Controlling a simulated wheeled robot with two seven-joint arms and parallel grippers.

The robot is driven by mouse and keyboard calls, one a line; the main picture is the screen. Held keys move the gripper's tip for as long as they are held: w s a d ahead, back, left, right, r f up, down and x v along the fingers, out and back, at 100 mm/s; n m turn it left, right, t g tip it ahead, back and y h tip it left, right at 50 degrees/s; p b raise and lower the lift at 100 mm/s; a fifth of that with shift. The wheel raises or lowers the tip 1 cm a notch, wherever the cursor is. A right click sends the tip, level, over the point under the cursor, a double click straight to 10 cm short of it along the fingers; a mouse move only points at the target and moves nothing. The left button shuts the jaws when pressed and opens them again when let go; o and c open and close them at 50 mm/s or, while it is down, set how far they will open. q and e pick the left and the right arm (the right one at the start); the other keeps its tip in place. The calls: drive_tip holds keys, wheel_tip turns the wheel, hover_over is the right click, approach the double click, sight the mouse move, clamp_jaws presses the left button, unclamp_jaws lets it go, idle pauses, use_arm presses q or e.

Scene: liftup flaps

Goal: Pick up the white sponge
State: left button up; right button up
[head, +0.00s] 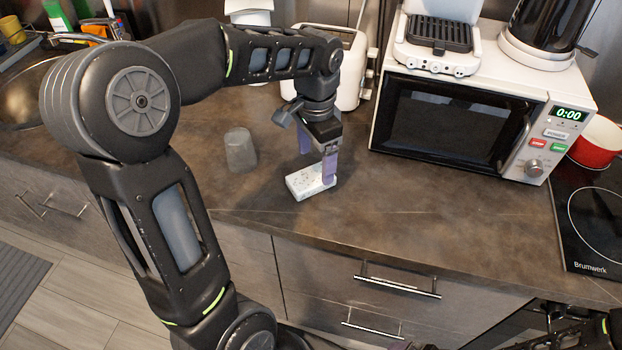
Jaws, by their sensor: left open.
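The white sponge (308,184), with grey speckles, lies flat on the brown countertop in the head view, near the middle. My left gripper (318,160) points down at the sponge's right end, with its purple fingers apart. One finger overlaps the sponge's right end in the picture and hides part of it; I cannot tell if it touches. Part of my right arm shows at the bottom right edge, and a small purplish tip at the bottom edge may be my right gripper (412,346), mostly cut off.
A grey translucent cup (240,151) stands left of the sponge. A white toaster (345,70) is behind my gripper. A microwave (455,127) stands right, a cooktop (590,235) beyond it. The counter (400,212) is clear in front of the microwave. Drawer handles (398,284) protrude below.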

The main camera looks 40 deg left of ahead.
sight(315, 175)
use_arm(q)
drive_tip(key=shift+a+f+p, duration=0.1)
drive_tip(key=shift+f+p, duration=0.3)
drive_tip(key=shift+f, duration=2.2)
drive_tip(key=c, duration=1.5)
wheel_tip(315, 175, up, 10)
drive_tip(key=shift+w+r+b, duration=0.1)
drive_tip(key=shift+b, duration=0.2)
drive_tip(key=shift+c, duration=0.2)
